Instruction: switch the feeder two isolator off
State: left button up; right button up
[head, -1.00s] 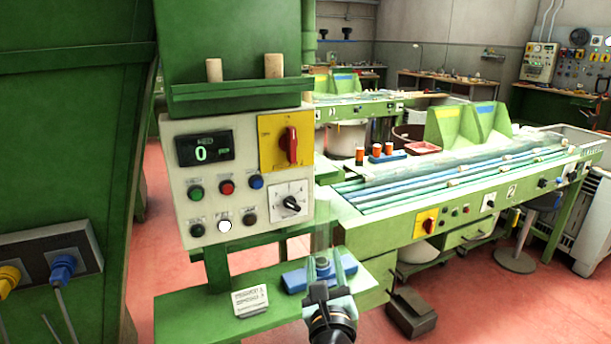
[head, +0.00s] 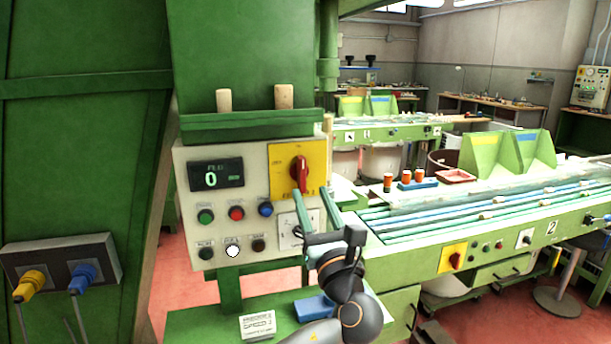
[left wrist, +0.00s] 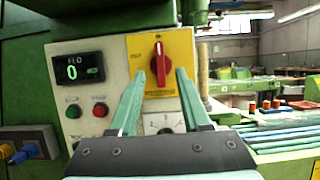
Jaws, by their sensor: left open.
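A red rotary isolator handle (head: 300,173) sits on a yellow plate (head: 283,154) at the upper right of the near grey control panel (head: 220,222). The handle stands upright; it also shows in the left wrist view (left wrist: 158,64). My left gripper (head: 311,192) is open and empty in front of the panel, its fingertips at about the plate's lower edge. In the left wrist view my left gripper (left wrist: 160,76) has its fingertips on either side of the handle's lower end, with no visible contact. My fingers partly cover the selector dial below. My right gripper is not in view.
A display (head: 216,174) reading 0 and several push buttons are on the panel. Two corks (head: 284,96) stand on the ledge above. A blue block (head: 314,308) and a card (head: 257,325) lie on the shelf below. Another red-and-yellow switch (head: 452,259) is on the conveyor marked 2.

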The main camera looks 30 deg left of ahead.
aim_at(303, 175)
pick_arm(q)
jog(key=x, duration=0.5)
jog(key=shift+w+a+p, duration=0.15)
jog(key=shift+p, duration=0.25)
grip_shut()
